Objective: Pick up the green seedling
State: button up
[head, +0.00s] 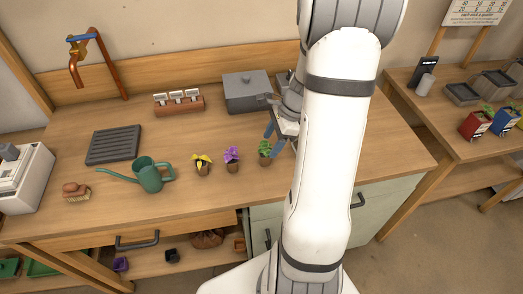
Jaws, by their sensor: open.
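The green seedling (265,150) has green leaves and a small brown pot. It stands upright on the wooden counter, rightmost in a row with a yellow seedling (202,163) and a purple seedling (232,159). My gripper (272,131) is open, just above and right of the green seedling, partly hidden behind my white arm. I cannot tell whether a finger touches the leaves. Nothing shows between the fingers.
A green watering can (150,176) stands left of the seedlings. Behind them are a grey lidded box (246,92) and a terracotta holder with labels (179,104). A dark ribbed tray (114,145) lies at left. The counter in front of the seedlings is clear.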

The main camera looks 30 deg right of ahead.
aim_at(266, 153)
jog(key=x, duration=0.6)
jog(key=shift+s+f, duration=0.15)
jog(key=shift+f, duration=0.25)
jog(key=c, duration=1.1)
